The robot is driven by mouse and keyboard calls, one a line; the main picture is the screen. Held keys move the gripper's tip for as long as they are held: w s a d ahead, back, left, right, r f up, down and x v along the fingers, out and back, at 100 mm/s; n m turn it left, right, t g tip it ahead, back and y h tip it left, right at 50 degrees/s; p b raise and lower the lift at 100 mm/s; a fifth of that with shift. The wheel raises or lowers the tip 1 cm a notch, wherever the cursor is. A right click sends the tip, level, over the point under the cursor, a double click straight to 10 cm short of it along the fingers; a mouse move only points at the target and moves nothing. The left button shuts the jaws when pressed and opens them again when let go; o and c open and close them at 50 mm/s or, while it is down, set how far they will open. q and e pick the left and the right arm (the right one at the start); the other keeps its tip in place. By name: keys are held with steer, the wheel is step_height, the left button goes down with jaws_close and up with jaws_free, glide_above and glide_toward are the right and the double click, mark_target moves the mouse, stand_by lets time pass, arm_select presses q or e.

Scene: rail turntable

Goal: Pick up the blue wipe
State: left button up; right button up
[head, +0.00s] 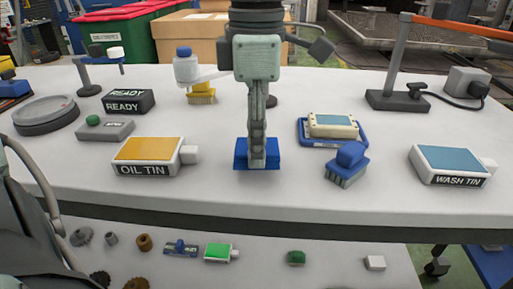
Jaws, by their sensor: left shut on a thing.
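The blue wipe (241,155) is a small dark-blue block at the middle of the white table. My left gripper (257,160) points straight down over it and is shut on it. The fingers cover the middle of the wipe, and blue shows on both sides. I cannot tell whether the wipe touches the table or is just above it. My right gripper is not in view.
A blue-handled brush (346,165) and a blue tray (303,130) with a cream block are close on the right. The oil tin (146,150) is left, the wash tin (447,160) right. A bottle (187,70) stands behind-left. White tabletop lies bare in front.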

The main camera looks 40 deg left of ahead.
arm_select(q)
steer(key=shift+w+r, duration=0.1)
steer(key=shift+r, duration=0.85)
steer(key=s+a+r, duration=0.2)
steer(key=s+r, duration=0.5)
steer(key=s, duration=0.4)
steer(key=shift+s+b, duration=0.35)
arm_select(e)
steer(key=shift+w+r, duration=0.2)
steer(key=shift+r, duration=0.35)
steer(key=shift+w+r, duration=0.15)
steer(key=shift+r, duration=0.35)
